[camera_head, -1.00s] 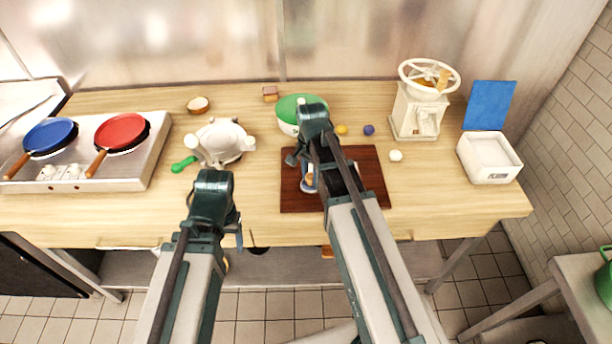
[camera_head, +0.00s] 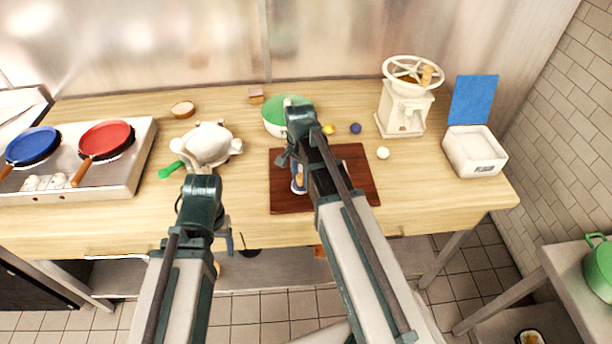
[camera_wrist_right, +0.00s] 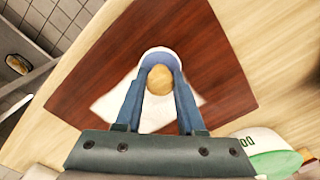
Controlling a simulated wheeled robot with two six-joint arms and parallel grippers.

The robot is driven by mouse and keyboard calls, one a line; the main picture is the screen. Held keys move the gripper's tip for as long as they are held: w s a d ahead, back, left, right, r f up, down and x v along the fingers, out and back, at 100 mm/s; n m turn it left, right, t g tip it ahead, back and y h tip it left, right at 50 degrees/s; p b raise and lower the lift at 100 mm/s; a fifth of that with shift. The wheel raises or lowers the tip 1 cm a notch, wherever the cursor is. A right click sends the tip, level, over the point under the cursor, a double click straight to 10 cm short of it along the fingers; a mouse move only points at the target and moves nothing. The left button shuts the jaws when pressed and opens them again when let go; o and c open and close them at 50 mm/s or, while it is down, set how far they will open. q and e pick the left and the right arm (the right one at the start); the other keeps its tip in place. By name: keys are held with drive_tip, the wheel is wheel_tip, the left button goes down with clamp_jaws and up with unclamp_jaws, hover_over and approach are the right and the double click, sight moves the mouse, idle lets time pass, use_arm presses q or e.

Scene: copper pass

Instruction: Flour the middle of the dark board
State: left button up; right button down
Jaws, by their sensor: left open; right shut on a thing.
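The dark board (camera_head: 357,188) lies near the table's front edge; it fills much of the right wrist view (camera_wrist_right: 225,65). My right gripper (camera_head: 298,172) is over its left part, shut on a small scoop-like tool. In the right wrist view this tool shows a tan round handle end (camera_wrist_right: 160,79) between the fingertips and a white, blue-edged part (camera_wrist_right: 158,53). A white flour-like patch (camera_wrist_right: 104,107) is on the board's middle, partly hidden by the fingers. My left gripper (camera_head: 207,225) is open and empty, near the table's front edge.
A white labelled bin (camera_head: 474,152) stands at right by a blue panel (camera_head: 473,99). A grinder (camera_head: 405,108), a green-topped bowl (camera_head: 273,118) and small balls stand behind the board. A white pot (camera_head: 207,144) and a stove (camera_head: 125,160) are left.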

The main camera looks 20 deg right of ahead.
drive_tip(key=shift+w+a, duration=0.25)
drive_tip(key=shift+a, duration=0.75)
drive_tip(key=shift+w+r+p, duration=0.1)
drive_tip(key=shift+r+p, duration=0.5)
drive_tip(key=shift+p, duration=0.1)
wheel_tip(320, 180, up, 5)
drive_tip(key=p, duration=0.4)
drive_tip(key=shift+f+p, duration=0.15)
drive_tip(key=shift+p, duration=0.15)
wheel_tip(320, 180, up, 3)
drive_tip(key=p, duration=0.3)
